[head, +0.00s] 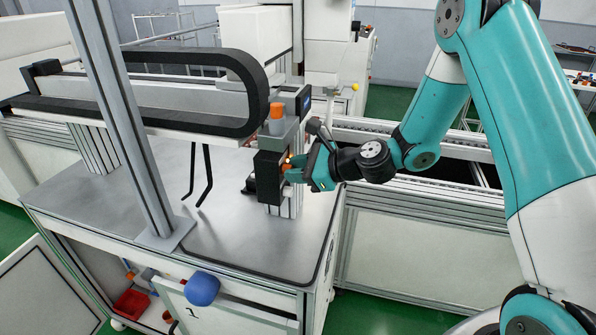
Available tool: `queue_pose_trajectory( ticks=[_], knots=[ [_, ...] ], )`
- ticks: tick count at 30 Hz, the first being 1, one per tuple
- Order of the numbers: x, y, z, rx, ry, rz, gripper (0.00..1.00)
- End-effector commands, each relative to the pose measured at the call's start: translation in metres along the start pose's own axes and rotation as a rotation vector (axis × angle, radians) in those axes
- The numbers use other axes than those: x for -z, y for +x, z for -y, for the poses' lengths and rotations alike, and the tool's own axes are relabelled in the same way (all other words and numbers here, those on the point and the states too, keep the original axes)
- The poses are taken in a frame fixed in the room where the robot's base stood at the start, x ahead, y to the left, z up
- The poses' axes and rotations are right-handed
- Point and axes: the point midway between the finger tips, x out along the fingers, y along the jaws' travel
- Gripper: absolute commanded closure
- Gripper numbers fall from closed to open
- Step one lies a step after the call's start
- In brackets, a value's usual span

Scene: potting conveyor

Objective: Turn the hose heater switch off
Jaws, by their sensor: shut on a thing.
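The hose heater switch looks to be the small orange part (287,168) on the face of a dark control box (268,177), which is fixed to an upright metal post on the workbench. My gripper (295,172) is at the right side of this box, its fingers shut around the orange part. The fingers and wrist hide most of the switch, so its position cannot be read.
An orange knob (277,111) sits above the box. A black cable chain (240,85) arches close by on the left. A metal post (118,110) stands on the steel bench top (235,240). A conveyor (420,204) runs behind my wrist.

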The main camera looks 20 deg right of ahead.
Motion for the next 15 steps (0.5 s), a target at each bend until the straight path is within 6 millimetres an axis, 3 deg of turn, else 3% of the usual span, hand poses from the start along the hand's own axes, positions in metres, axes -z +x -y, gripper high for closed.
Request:
queue_pose_trajectory(
  ticks=[15],
  knots=[
    [0.0072,0.0038,-0.008,0.16,-0.397,0.002,0.97]
  ],
)
